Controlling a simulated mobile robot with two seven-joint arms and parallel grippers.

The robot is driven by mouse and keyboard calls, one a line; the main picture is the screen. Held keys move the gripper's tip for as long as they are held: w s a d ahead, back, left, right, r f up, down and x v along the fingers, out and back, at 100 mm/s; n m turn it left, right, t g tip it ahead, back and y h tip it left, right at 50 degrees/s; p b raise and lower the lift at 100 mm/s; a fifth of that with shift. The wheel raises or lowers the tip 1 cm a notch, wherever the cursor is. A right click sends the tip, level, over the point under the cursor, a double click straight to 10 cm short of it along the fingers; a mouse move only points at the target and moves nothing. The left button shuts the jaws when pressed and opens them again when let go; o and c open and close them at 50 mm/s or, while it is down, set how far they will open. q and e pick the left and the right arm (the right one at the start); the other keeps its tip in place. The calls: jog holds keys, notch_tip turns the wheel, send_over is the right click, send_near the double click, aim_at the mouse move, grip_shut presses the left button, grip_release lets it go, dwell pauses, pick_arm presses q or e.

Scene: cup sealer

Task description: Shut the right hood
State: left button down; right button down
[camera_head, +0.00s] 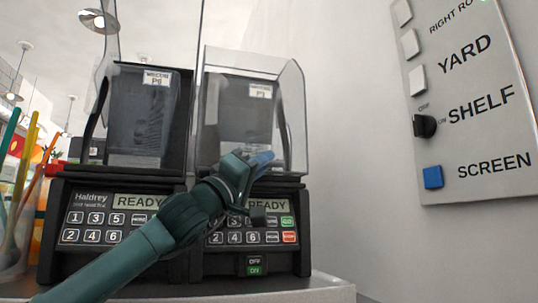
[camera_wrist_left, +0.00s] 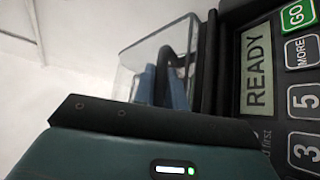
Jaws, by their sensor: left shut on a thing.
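The right hood (camera_head: 292,95) is a clear box around the right machine's dark jar (camera_head: 245,112). It is down over the jar, with its lower edge near the top of the control base. My left gripper (camera_head: 262,158) is at the lower front of this hood, with blue fingertips shut on its front edge. In the left wrist view the blue fingers (camera_wrist_left: 163,88) are against the clear hood (camera_wrist_left: 150,52), beside a dark curved part. The exact grip spot is partly hidden by the gripper body. My right gripper is not in view.
The left machine's jar (camera_head: 140,115) stands beside, with tall clear hood panels rising above it. The right keypad (camera_head: 250,237) is partly behind my left arm. A wall panel (camera_head: 470,100) with switches is at right. Colored straws (camera_head: 22,165) stand at left.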

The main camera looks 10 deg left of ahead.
pick_arm(q)
jog(key=shift+w+a, duration=0.25)
jog(key=shift+a, duration=0.1)
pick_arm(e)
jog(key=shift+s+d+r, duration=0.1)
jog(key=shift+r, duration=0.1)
pick_arm(q)
jog(key=c, duration=1.7)
grip_release()
jog(key=shift+s+a+f, duration=0.2)
jog(key=shift+f, duration=0.3)
jog(key=b+v, duration=0.1)
jog(key=v, duration=1.1)
jog(key=shift+s+d, duration=0.15)
jog(key=shift+s, duration=0.1)
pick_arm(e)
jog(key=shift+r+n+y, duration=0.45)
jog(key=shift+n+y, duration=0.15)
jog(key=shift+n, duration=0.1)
pick_arm(q)
jog(key=shift+r, duration=0.1)
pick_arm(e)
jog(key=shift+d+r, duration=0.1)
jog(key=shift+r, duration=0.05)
